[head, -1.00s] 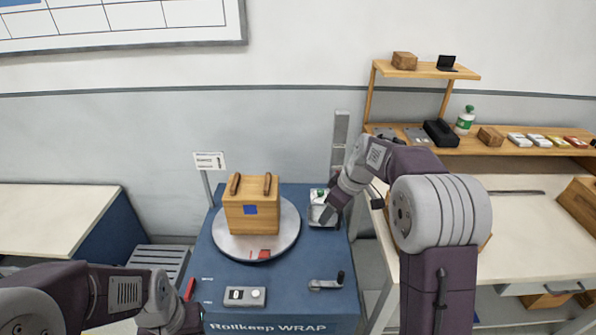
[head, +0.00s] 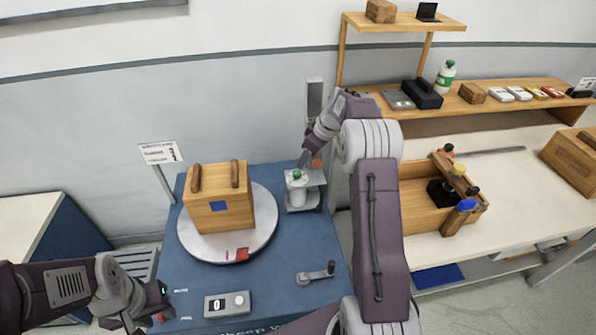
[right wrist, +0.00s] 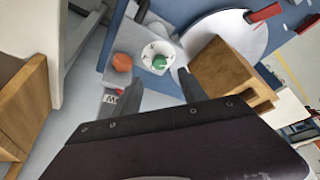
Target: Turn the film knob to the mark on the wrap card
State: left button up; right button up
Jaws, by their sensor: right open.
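The film knob (head: 297,175) is a small green top on a white round dial, mounted on a grey bracket (head: 306,198) at the blue wrapper's back right. In the right wrist view the green knob (right wrist: 159,62) sits on a dial with dark marks, beyond my fingers. The wrap card (head: 160,152) stands on a post at the wrapper's left; its print is too small to read. My right gripper (right wrist: 146,86) is open and empty, just short of the knob; in the head view it (head: 306,157) is by the knob. My left gripper (head: 150,311) is low at the left; its jaws are unclear.
A wooden box (head: 220,210) with two handles stands on the grey turntable (head: 262,225). An orange-red knob (right wrist: 122,62) sits beside the dial. A crank (head: 317,274) and a control box (head: 227,304) are at the front. A bench (head: 505,190) stands right.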

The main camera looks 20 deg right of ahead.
aim_at(298, 173)
jog(key=x, duration=0.9)
jog(key=shift+f, duration=0.1)
grip_shut()
